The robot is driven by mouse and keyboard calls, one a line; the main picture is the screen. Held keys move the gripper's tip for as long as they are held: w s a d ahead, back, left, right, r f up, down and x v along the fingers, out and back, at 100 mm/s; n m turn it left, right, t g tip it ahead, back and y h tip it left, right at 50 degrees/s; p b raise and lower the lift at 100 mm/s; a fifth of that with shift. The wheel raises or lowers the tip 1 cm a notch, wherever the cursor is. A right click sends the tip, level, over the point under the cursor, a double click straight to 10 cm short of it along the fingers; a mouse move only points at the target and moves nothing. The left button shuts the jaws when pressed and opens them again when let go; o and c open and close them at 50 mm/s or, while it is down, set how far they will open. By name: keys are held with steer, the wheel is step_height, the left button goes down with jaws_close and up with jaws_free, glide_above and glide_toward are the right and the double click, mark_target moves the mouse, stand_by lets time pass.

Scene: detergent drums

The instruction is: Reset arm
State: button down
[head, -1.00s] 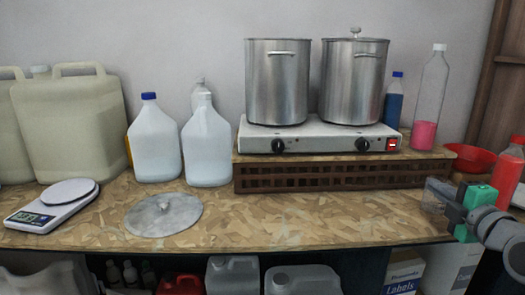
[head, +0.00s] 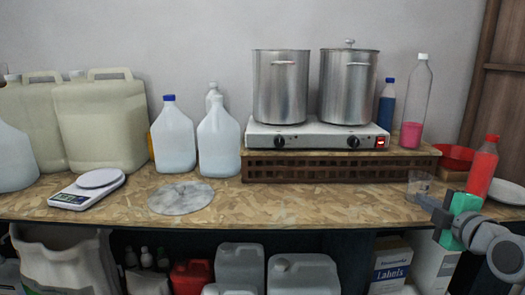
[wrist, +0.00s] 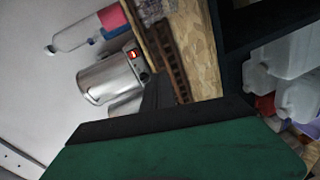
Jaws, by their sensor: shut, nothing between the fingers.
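My gripper (head: 426,203) is at the right in the head view, at the front edge of the workbench (head: 320,210). Its green body and grey wrist joint show, with dark fingers pointing left. The fingers are shut with nothing held. In the wrist view the green body and black fingers (wrist: 155,95) fill the lower part, tilted against the scene. A clear cup (head: 420,183) stands on the bench just behind the fingers.
A red-capped bottle (head: 482,168) and red bowl (head: 455,157) are close to the gripper. Two steel pots (head: 281,90) stand on a hotplate (head: 315,137). Jugs (head: 218,142), a scale (head: 86,190) and a round lid (head: 181,197) are farther left. Containers fill the space below.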

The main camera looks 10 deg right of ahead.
steer(key=w+a+f+m+g+y+p, duration=0.2)
steer(key=w+a+m+g+p, duration=0.15)
steer(key=a, duration=0.55)
steer(key=w+a+f+m+g+y+p, duration=0.1)
steer(key=w+a+f+m+g+p, duration=0.2)
steer(key=a, duration=0.6)
steer(key=s+a+f+m+g+p, duration=0.2)
steer(key=s+a+m+g+p, duration=0.1)
steer(key=s+a, duration=0.4)
steer(key=s+a+f+m+g+p, duration=0.2)
steer(key=s+a+m+g+p, duration=0.1)
steer(key=s+a, duration=0.5)
steer(key=m+p, duration=0.1)
steer(key=p, duration=0.1)
steer(key=shift+s+a+f+m+p, duration=0.25)
steer(key=shift+a+f+m+p, duration=0.05)
steer(key=shift+f+m, duration=0.05)
steer(key=c, duration=2.1)
jaws_free()
steer(key=shift+c, duration=0.2)
